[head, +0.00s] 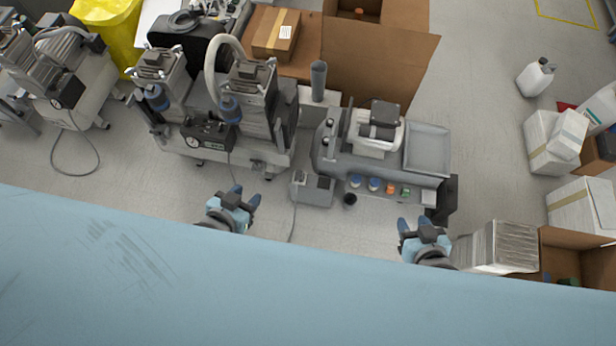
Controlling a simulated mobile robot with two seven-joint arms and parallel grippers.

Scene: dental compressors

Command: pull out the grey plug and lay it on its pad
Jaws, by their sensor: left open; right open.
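A small grey block (299,177), which may be the grey plug, stands at the left end of a low grey box (312,197) on the floor near the middle of the head view. A thin light cable (293,222) runs down from that end. A darker square (323,183) lies on the box's right part; I cannot tell whether it is the pad. My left gripper (246,193) is open and empty, left of the box and apart from it. My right gripper (415,222) is open and empty, to the right, below the grey workstation.
Compressor units (252,92) on a grey cart stand at the upper left. A grey workstation (340,165) with a tray (428,150) and several coloured caps stands right of centre. Cardboard boxes (380,55) are behind. My blue body fills the bottom.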

